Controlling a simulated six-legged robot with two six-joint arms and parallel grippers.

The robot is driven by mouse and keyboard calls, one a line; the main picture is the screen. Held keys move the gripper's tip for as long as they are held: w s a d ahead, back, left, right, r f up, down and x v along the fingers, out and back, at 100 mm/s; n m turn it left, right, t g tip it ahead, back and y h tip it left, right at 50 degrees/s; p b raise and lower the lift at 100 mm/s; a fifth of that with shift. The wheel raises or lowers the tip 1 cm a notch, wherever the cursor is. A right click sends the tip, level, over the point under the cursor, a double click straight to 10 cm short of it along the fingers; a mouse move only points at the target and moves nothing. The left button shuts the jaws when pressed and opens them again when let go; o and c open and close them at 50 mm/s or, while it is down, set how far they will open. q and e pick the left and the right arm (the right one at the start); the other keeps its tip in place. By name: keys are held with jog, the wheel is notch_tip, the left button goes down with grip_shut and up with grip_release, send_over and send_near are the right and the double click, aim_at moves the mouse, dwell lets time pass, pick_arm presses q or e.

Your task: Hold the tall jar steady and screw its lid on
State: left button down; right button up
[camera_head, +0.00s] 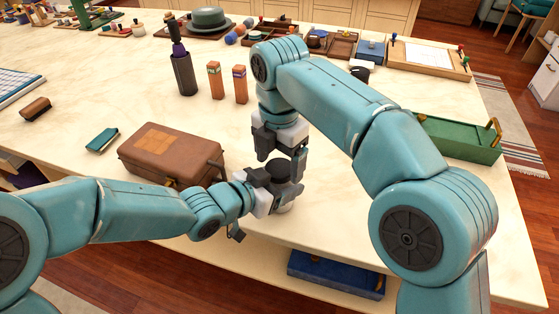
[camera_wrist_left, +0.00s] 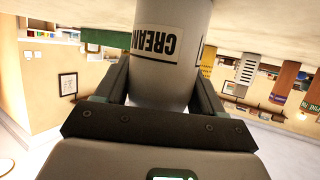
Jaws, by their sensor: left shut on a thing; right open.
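The tall jar (camera_wrist_left: 172,66) is pale with a label reading CREAM, upside down in the left wrist view. In the head view its pale body (camera_head: 284,208) shows only partly behind my left gripper (camera_head: 279,190), which is shut on it. The jar stands upright near the table's front edge. A dark round lid (camera_head: 280,168) sits at its top; I cannot tell how tightly it is seated. My right gripper (camera_head: 281,158) points down just above the lid, open, with its fingers to either side. The lid is out of the left wrist view.
A brown case (camera_head: 172,153) stands close left of the jar. A green box (camera_head: 458,139) is at the right, behind my right arm. Two wooden containers (camera_head: 216,80) and a dark bottle (camera_head: 183,70) stand farther back. A blue box (camera_head: 336,275) lies below the tabletop.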

jog(key=shift+f, duration=0.4)
jog(key=c, duration=1.1)
jog(key=m, duration=0.6)
jog(key=o, duration=1.2)
jog(key=shift+c, duration=0.2)
jog(key=shift+r, duration=2.25)
